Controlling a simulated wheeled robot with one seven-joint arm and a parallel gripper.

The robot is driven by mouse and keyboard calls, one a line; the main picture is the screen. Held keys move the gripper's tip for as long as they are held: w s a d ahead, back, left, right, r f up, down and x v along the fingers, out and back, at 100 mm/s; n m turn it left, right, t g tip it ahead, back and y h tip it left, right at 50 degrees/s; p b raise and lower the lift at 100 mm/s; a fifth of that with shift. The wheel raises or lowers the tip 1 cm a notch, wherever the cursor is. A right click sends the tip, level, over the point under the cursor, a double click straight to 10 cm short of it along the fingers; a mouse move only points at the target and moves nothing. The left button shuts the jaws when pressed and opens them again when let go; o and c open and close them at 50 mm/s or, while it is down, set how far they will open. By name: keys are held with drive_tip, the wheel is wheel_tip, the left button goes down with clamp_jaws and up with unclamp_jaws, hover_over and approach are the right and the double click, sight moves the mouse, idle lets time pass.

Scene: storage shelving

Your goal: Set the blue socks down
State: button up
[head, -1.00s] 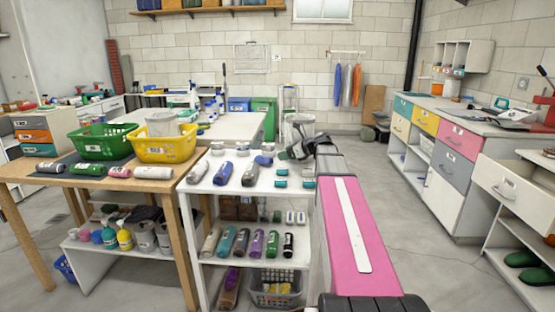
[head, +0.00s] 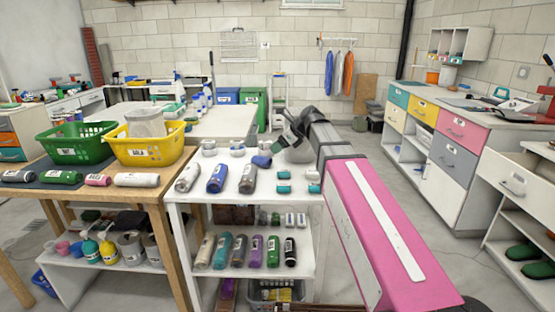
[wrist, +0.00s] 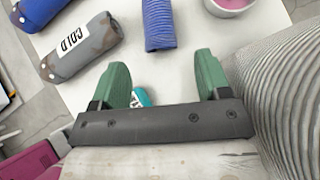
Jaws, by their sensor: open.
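The blue socks (wrist: 158,25), a ribbed blue roll, lie on the white shelf top (wrist: 95,85), just beyond my fingertips in the wrist view. In the head view they show as a small blue shape (head: 262,161) near the shelf's back edge. My gripper (wrist: 162,66) has its two green fingers apart, with clear space between the tips; the socks are not between them. In the head view my gripper (head: 279,146) is low over the shelf top, close to the socks. A teal item (wrist: 141,97) shows between the fingers lower down.
A grey bottle marked COLD (wrist: 82,47) and a blue bottle (wrist: 40,12) lie left of the socks. A large grey ribbed object (wrist: 285,100) is close on the right. Yellow (head: 150,152) and green baskets (head: 72,148) stand on the wooden table.

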sight(263, 157)
drive_tip(key=x, duration=1.1)
drive_tip(key=shift+s, duration=0.2)
drive_tip(key=shift+d, duration=0.1)
drive_tip(key=c, duration=0.8)
drive_tip(key=shift+r, duration=0.15)
